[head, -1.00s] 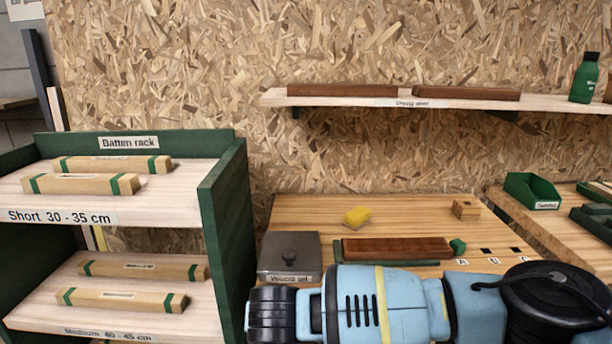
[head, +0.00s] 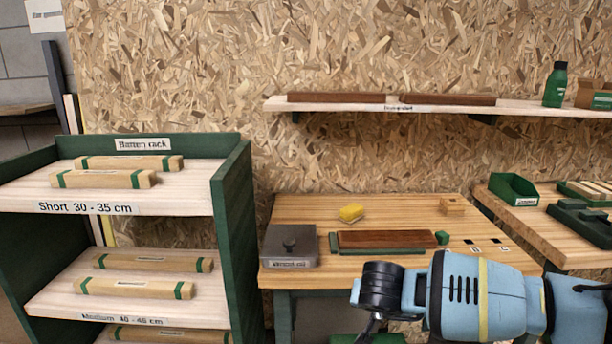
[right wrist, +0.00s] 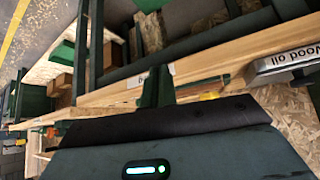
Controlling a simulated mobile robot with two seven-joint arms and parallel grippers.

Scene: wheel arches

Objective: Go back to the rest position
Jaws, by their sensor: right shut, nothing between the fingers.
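My right arm (head: 480,295) comes in from the lower right in the head view, with its black wrist (head: 382,290) in front of the workbench. The right gripper is mostly below the picture edge there. In the right wrist view the right gripper (right wrist: 155,75) shows closed, dark fingers with nothing between them. The bench edge and the wood oil box (right wrist: 285,62) show beyond it. My left gripper is not in view.
A batten rack (head: 232,200) with several battens stands at the left. The workbench (head: 300,215) holds a wood oil box (head: 290,246), yellow sponge (head: 351,213) and brown board (head: 386,239). A shelf (head: 400,106) hangs above. A green bin (head: 513,189) stands right.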

